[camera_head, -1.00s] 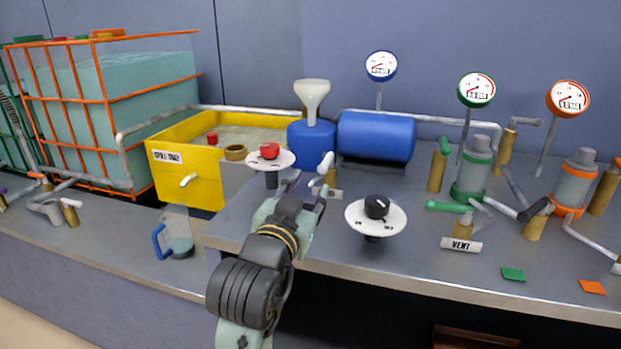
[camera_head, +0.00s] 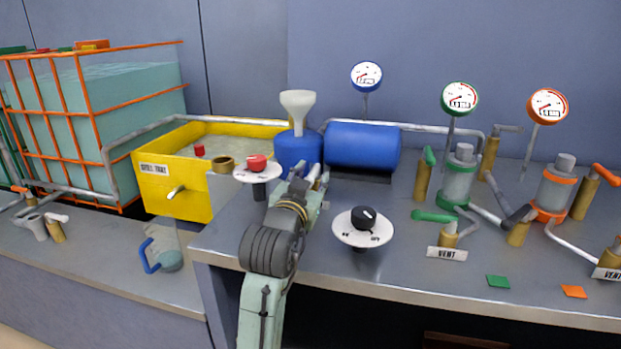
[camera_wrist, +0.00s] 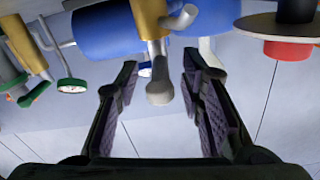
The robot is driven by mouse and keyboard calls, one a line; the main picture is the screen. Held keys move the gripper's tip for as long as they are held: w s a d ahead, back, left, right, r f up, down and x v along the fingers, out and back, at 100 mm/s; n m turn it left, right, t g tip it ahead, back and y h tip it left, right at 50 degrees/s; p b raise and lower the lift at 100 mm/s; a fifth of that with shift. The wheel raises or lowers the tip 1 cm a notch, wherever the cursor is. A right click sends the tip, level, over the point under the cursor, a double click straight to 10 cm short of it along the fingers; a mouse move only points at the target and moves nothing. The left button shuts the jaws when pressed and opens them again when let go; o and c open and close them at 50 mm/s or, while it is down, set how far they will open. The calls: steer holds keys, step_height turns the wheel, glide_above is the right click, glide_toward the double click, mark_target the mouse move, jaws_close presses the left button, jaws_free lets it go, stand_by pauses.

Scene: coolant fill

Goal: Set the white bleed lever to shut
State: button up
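The white bleed lever (camera_wrist: 159,84) sits on a brass valve body (camera_wrist: 148,18) beside the blue tank. In the wrist view, which looks upside down, the lever lies between my two spread fingers, with a gap on each side. My gripper (camera_wrist: 160,72) is open and holds nothing. In the head view my gripper (camera_head: 306,186) is at the valve, behind the front edge of the bench, and hides most of the lever and its body.
A red knob (camera_head: 257,162) on a white disc stands close left of my gripper. A black knob (camera_head: 364,217) on a white dial stands to its right. The blue tank (camera_head: 362,146) and blue funnel container (camera_head: 297,150) are just behind.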

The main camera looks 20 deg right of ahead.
jaws_close()
stand_by(0.3)
stand_by(0.5)
